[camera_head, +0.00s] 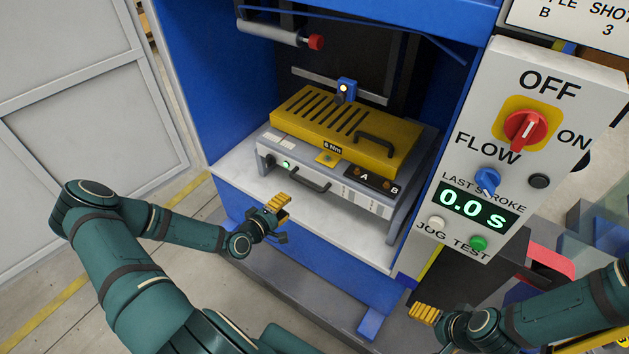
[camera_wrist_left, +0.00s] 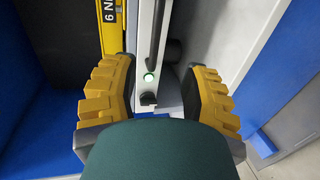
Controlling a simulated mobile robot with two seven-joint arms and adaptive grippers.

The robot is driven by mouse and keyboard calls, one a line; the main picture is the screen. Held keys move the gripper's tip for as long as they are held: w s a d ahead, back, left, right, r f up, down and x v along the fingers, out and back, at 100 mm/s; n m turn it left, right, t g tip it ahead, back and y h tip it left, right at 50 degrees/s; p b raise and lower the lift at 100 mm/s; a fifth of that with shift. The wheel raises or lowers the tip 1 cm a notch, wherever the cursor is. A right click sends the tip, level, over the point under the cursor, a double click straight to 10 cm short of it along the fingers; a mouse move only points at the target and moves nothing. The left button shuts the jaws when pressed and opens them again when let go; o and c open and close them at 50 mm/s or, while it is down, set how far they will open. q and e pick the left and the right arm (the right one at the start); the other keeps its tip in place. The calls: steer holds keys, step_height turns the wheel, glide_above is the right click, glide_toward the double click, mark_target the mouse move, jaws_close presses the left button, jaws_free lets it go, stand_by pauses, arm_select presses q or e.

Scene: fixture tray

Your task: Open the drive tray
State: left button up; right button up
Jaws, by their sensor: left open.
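The drive tray (camera_head: 325,186) is a pale grey front with a dark bar handle (camera_head: 304,180) and a lit green lamp at its left end. It sits under a yellow slotted cover (camera_head: 345,131) inside the blue cabinet and looks shut. My left gripper (camera_head: 277,206) is in front of and below the handle, apart from it. In the left wrist view its yellow fingers stand open, with the tray front (camera_wrist_left: 147,50), the lamp and part of the black handle (camera_wrist_left: 157,35) showing beyond them. My right gripper (camera_head: 424,313) is low at the right, away from the tray; its finger gap is unclear.
A control panel (camera_head: 510,150) with a red knob, a blue knob and a display reading 0.0 s stands right of the opening. A pale ledge (camera_head: 245,189) lies before the tray. A red-tipped cylinder (camera_head: 280,33) hangs above. The floor at left is clear.

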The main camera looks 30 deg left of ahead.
mark_target(304, 184)
arm_select(q)
steer(key=shift+n+y, duration=0.3)
steer(key=x, duration=0.9)
steer(key=a+x, duration=0.1)
steer(key=x, duration=0.3)
steer(key=shift+w+r, duration=0.2)
steer(key=shift+w, duration=0.1)
steer(key=shift+o, duration=0.2)
jaws_close()
